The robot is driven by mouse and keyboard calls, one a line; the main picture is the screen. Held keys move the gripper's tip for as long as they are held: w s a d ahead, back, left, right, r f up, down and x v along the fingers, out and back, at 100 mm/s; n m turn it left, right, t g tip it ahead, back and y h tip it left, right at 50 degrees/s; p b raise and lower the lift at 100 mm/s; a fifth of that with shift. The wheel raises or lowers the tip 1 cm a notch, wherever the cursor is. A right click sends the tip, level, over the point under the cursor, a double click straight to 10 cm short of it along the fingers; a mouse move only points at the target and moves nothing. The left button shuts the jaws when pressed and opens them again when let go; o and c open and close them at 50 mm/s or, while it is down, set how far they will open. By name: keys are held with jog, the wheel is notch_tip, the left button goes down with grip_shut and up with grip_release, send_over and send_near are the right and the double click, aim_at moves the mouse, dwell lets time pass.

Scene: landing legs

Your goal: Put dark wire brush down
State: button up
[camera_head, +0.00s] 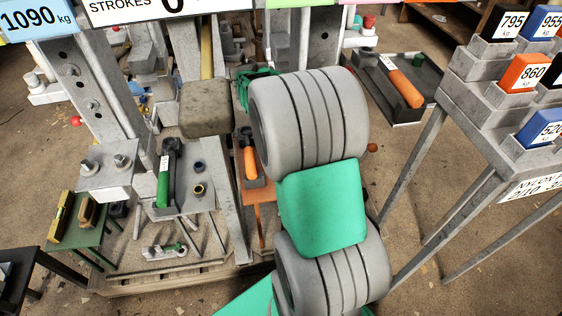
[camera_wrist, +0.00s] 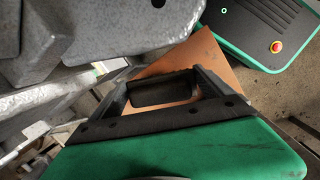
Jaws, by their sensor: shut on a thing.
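In the wrist view my gripper (camera_wrist: 160,84) has its two dark fingers closed around a dark, blocky thing, which I take to be the dark wire brush (camera_wrist: 165,93). Its bristles and handle cannot be made out. An orange surface (camera_wrist: 205,55) shows just beyond the fingers; I cannot tell whether the brush touches it. In the head view my grey and green arm hides the gripper and the brush. The orange stand (camera_head: 265,212) shows below and left of the arm, with an orange-handled tool (camera_head: 250,162) above it.
A grey landing leg structure fills the left and middle. Its shelf holds a green-handled tool (camera_head: 163,188). A green table (camera_head: 85,238) at left bears a yellow level (camera_head: 62,216) and a wooden-backed brush (camera_head: 87,208). A grey rack (camera_head: 465,120) of numbered blocks stands at right.

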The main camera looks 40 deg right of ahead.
jog(key=x, duration=0.2)
jog(key=shift+w+a+f, duration=0.15)
jog(key=shift+f, duration=0.15)
jog(key=shift+r, duration=0.1)
jog(key=o, duration=1.7)
jog(key=shift+o, duration=0.2)
jog(key=p+v, duration=0.2)
jog(key=v, duration=0.5)
jog(key=shift+r+p, duration=0.25)
jog(key=shift+p, duration=0.05)
